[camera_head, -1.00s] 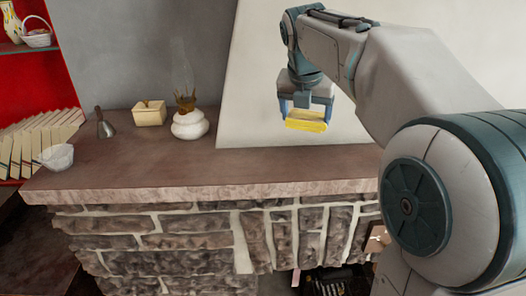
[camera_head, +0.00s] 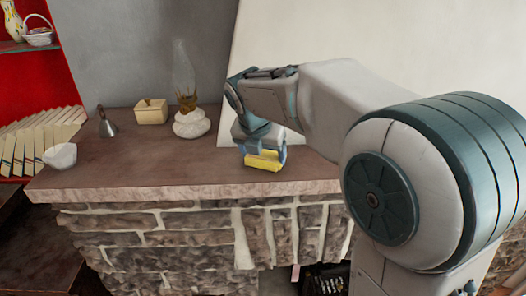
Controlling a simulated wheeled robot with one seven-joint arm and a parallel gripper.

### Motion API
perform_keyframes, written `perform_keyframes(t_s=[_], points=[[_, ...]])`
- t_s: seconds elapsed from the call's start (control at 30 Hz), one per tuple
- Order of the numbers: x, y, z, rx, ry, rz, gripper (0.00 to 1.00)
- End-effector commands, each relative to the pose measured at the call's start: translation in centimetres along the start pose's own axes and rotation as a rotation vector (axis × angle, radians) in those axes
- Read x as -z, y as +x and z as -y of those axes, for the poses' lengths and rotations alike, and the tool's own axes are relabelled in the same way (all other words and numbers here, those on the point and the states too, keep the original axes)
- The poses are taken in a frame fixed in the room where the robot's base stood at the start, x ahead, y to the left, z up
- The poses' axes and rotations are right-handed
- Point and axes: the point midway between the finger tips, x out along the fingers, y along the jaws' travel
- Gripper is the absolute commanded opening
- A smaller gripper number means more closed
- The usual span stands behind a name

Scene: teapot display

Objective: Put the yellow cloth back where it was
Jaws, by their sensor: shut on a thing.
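The yellow cloth (camera_head: 263,161) is a small folded block held in my gripper (camera_head: 262,153). My gripper is shut on it and points down. The cloth is over the right part of the brown mantel top (camera_head: 140,165), close to its surface; I cannot tell whether it touches. My wrist hides part of the mantel behind the cloth.
An oil lamp (camera_head: 191,122) with a glass chimney, a cream box (camera_head: 151,112), a grey metal funnel or bell (camera_head: 106,124) and a white bowl (camera_head: 60,156) stand on the left part of the mantel. The mantel's middle front is clear. A red shelf with books is at far left.

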Motion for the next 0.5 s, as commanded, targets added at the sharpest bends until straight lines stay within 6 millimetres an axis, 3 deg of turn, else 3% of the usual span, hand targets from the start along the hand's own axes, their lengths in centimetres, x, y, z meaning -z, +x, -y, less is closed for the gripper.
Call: perform_keyframes(t_s=[0.23, 0.27, 0.3, 0.33, 0.5], points=[[0.09, 0.25, 0.03, 0.000, 0.000, 0.000, 0.55], [0.07, 0.21, 0.02, 0.000, 0.000, 0.000, 0.82], [0.05, 0.17, 0.02, 0.000, 0.000, 0.000, 0.93], [0.05, 0.17, 0.02, 0.000, 0.000, 0.000, 0.98], [0.05, 0.16, 0.02, 0.000, 0.000, 0.000, 0.98]])
